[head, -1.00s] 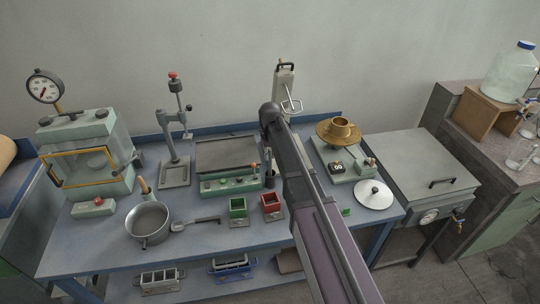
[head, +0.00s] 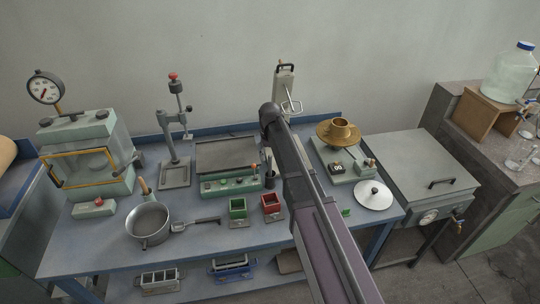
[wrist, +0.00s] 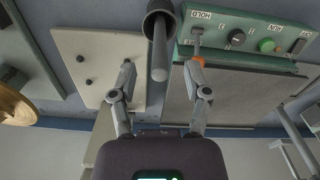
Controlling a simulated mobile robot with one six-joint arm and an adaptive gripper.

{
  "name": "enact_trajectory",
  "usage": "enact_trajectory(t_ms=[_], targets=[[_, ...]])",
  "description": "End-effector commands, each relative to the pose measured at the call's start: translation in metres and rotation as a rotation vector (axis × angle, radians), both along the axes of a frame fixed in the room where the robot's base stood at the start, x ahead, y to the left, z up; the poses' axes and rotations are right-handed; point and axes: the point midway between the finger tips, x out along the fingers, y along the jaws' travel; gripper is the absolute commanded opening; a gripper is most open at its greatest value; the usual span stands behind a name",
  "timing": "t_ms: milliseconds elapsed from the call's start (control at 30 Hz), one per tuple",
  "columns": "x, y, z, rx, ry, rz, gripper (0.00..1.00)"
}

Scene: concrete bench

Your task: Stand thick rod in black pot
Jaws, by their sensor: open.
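The thick rod (wrist: 159,62) is a plain grey bar with a rounded end in the wrist view. Its lower part runs into the mouth of the black pot (wrist: 151,22), a dark cup at the top of that view. My gripper (wrist: 162,68) is open, with one finger on each side of the rod's free end and a visible gap on both sides. In the head view the black pot (head: 270,183) shows as a small dark shape beside my arm, in front of the hot plate's right end. My gripper is hidden behind my arm there.
The hot plate (head: 227,154) with its green control panel stands close to the pot. A green bin (head: 238,207), a red bin (head: 271,203) and a saucepan (head: 149,222) are in front. A balance with a brass pan (head: 338,143) and a white lid (head: 374,196) are to the right.

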Motion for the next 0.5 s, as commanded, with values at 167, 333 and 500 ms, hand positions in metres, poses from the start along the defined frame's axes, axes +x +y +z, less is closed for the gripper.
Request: enact_trajectory(t_ms=[167, 333, 500], targets=[[0.0, 0.0, 0.012, 0.0, 0.0, 0.0, 0.62], [0.0, 0.0, 0.026, 0.0, 0.0, 0.0, 0.62], [0.0, 0.0, 0.04, 0.0, 0.0, 0.0, 0.62]])
